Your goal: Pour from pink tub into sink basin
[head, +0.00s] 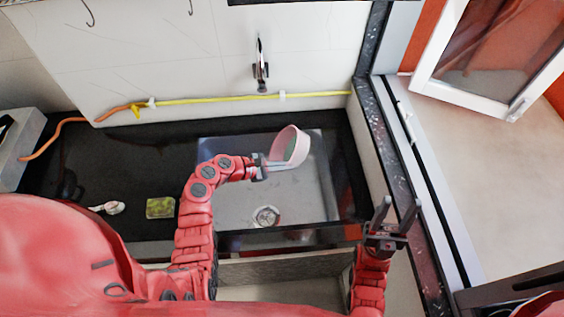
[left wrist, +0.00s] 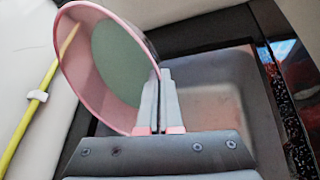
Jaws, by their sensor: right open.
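My left gripper (head: 268,166) is shut on the tub's wall. In the left wrist view the tub (left wrist: 85,75) rises from between the fingers (left wrist: 152,98), and part of the basin (left wrist: 215,105) lies beyond. No stream is visible falling from the tub. My right gripper (head: 396,215) is open and empty, right of the basin near the counter's front edge.
A faucet (head: 261,75) is on the wall behind the basin. A yellow hose (head: 210,99) runs along the wall. A green sponge (head: 160,207) and a small white item (head: 108,208) lie on the black counter (head: 140,150). An open window (head: 490,60) is at right.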

